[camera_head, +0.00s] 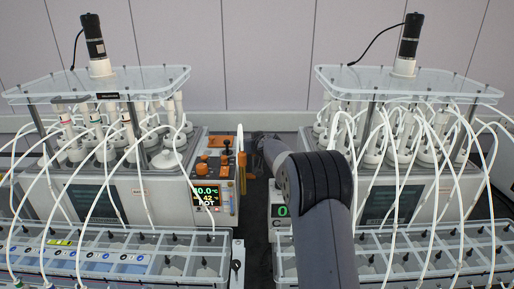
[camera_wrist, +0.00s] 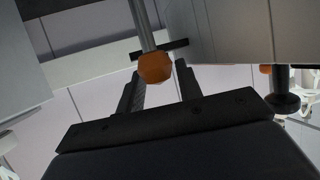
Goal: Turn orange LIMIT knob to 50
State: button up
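The left control unit has several orange parts on its top and side, with an orange block (camera_head: 216,160) above a lit display (camera_head: 206,196). I cannot tell which orange part is the LIMIT knob, and its marks are not readable. My gripper (camera_wrist: 160,90) is open, with its two black fingers apart. In the wrist view an orange rounded tip (camera_wrist: 155,67) on a metal rod shows between and beyond the fingers; contact cannot be told. In the head view my arm reaches up beside the unit's right side, and the fingers are not clear there.
A second unit (camera_head: 400,200) stands to the right, partly behind my arm. Clear-topped racks (camera_head: 120,255) with white tubes stand in front. A dark narrow gap lies between the units.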

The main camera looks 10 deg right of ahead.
jog(key=b+v, duration=0.3)
jog(key=v, duration=0.6)
jog(key=shift+s+b, duration=0.2)
jog(key=shift+b, duration=0.15)
jog(key=shift+d, duration=0.1)
jog(key=shift+w+a+f+n+g+y+p, duration=0.1)
jog(key=shift+w+f+n+g+y+p, duration=0.25)
jog(key=shift+w+f+n+y+p, duration=0.8)
jog(key=shift+w+a+f+n+g+y+p, duration=0.1)
jog(key=shift+w+f+n+g+y+p, duration=0.4)
jog(key=shift+w+p, duration=1.25)
jog(key=shift+w+a+f+n+g+y+p, duration=0.15)
jog(key=shift+w+f+n+y+p, duration=0.55)
jog(key=shift+w, duration=1.4)
jog(key=shift+r+n+y, duration=0.25)
jog(key=shift+y, duration=0.2)
jog(key=shift+c, duration=0.4)
jog(key=c, duration=0.6)
